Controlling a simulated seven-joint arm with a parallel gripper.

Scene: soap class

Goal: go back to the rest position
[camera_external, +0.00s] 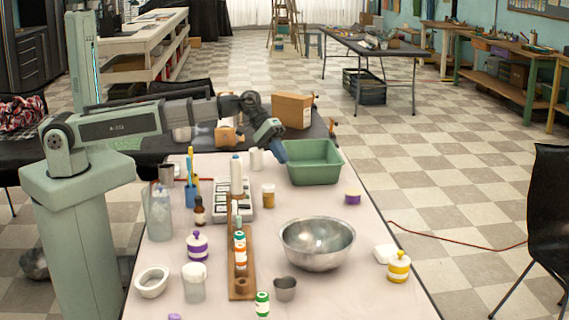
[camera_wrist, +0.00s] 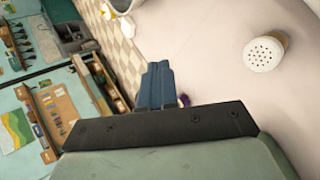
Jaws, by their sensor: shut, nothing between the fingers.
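My gripper (camera_external: 280,157) is at the end of my outstretched arm, over the far part of the pale table (camera_external: 370,290). In the external view it appears just left of the green bin (camera_external: 318,168); I cannot tell whether it touches the bin. Its blue fingers also show in the wrist view (camera_wrist: 158,88), closed together with nothing visible between them. The wrist view looks past the fingers at the pale tabletop, with a white perforated round top (camera_wrist: 263,54) to their right and a small purple thing partly hidden beside them.
A metal bowl (camera_external: 317,245), a wooden rack (camera_external: 240,288), a white pump bottle (camera_external: 237,178), purple jar (camera_external: 198,246) and yellow-striped jar (camera_external: 398,266) crowd the table. A cardboard box (camera_external: 292,110) stands behind the gripper. The front right tabletop is fairly clear.

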